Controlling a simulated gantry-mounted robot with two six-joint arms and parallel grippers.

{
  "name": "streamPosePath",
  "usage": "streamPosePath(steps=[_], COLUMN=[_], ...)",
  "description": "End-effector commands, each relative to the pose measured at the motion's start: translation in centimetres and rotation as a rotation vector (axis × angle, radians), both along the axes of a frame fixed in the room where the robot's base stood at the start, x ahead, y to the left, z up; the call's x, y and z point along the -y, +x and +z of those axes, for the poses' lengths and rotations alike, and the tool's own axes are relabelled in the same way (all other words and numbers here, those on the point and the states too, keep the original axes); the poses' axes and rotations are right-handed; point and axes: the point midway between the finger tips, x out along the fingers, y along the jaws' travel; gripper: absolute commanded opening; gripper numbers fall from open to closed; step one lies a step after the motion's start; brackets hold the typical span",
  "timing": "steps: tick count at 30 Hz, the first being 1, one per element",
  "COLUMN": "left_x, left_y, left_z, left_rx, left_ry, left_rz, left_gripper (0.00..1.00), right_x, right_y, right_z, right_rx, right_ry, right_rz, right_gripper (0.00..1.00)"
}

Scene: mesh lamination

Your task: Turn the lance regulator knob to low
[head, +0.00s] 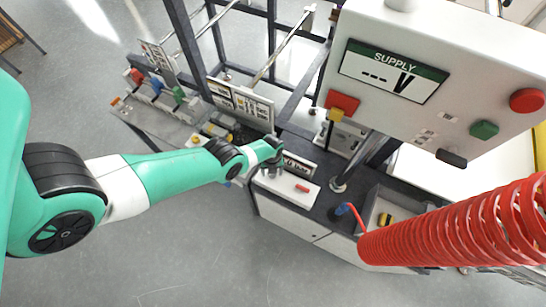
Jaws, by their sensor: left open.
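My left arm reaches in from the left, and its gripper (272,168) is at a small white box (286,187) on the dark bench. The gripper is open; its fingers are small and partly hidden by the wrist, so I cannot tell whether they touch anything. A small red part (302,188) shows on the box top. A small sign (299,166), apparently reading in bar, stands behind it. I cannot clearly make out the lance regulator knob; it may be hidden by the gripper. My right gripper is not in view.
A white supply panel (455,45) with red and green buttons overhangs the upper right. A coiled red hose (460,225) fills the lower right. A blue-tipped fitting (342,210) and a grey tray (378,212) are on the bench. Open floor lies at lower left.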

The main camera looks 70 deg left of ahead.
Motion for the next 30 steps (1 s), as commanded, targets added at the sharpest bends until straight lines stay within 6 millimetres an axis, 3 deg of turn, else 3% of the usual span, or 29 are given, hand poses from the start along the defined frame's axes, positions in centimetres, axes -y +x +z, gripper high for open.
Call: streamPosePath(steps=[2,12,15,30], left_x=[0.00,0.01,0.01,0.01], left_y=[0.01,0.01,0.01,0.01], left_z=[0.06,0.06,0.06,0.03], left_rx=[0.000,0.000,0.000,0.000], left_ry=[0.000,0.000,0.000,0.000], left_rz=[0.000,0.000,0.000,0.095], left_gripper=[0.73,0.13,0.00,0.00], right_x=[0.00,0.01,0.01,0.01], right_y=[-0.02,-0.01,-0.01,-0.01], right_z=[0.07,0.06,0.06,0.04], right_rx=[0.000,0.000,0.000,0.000], right_ry=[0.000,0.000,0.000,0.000], right_rz=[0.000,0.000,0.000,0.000], right_gripper=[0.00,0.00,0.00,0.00])
